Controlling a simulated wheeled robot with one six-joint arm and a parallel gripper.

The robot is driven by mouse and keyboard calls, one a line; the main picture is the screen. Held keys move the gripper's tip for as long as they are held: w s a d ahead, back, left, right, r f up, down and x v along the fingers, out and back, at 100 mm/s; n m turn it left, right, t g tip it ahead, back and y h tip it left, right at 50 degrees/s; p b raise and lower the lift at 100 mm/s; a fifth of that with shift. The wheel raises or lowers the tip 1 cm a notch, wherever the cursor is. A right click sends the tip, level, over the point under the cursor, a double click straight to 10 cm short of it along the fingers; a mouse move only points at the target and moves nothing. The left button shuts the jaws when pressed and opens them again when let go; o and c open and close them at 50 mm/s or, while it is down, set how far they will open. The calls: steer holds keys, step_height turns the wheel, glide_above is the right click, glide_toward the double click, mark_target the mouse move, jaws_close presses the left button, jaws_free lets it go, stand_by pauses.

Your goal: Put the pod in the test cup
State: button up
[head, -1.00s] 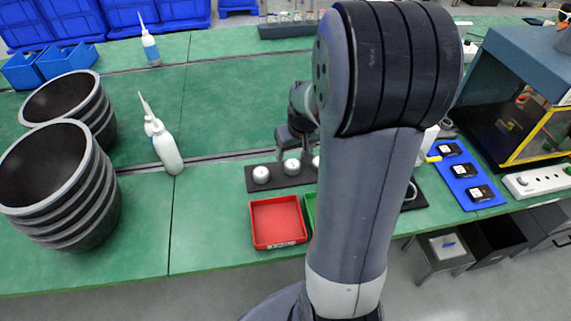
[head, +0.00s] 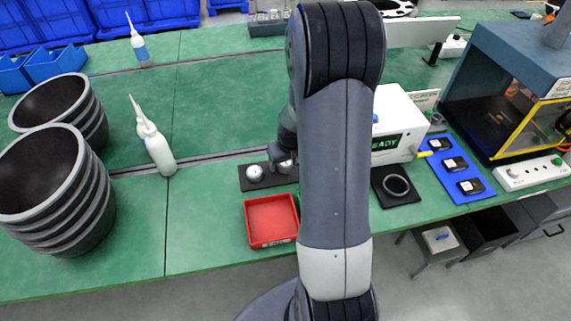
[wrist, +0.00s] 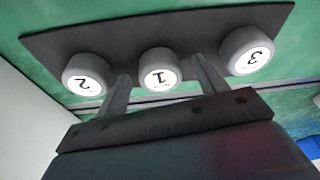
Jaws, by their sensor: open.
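Three white round pods labelled 2 (wrist: 86,82), 1 (wrist: 160,78) and 3 (wrist: 253,54) stand on a dark strip (wrist: 110,37) in the wrist view. My gripper (wrist: 160,70) is open, with its fingers on either side of pod 1 and nothing visibly clamped. I cannot tell whether the fingers touch it. In the head view, one pod (head: 254,173) shows at the left of the strip, and my arm hides part of the strip. The test cup appears as a dark ring (head: 397,185) on a black plate, right of my arm.
A red tray (head: 270,221) lies in front of the strip. A white device (head: 398,120) with a lit display stands behind the cup. A blue mat (head: 462,182) with black modules lies farther right. A white bottle (head: 158,152) and stacked dark bins (head: 55,200) stand left.

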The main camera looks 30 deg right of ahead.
steer(key=c, duration=1.1)
steer(key=shift+r, duration=0.15)
steer(key=shift+c, duration=0.2)
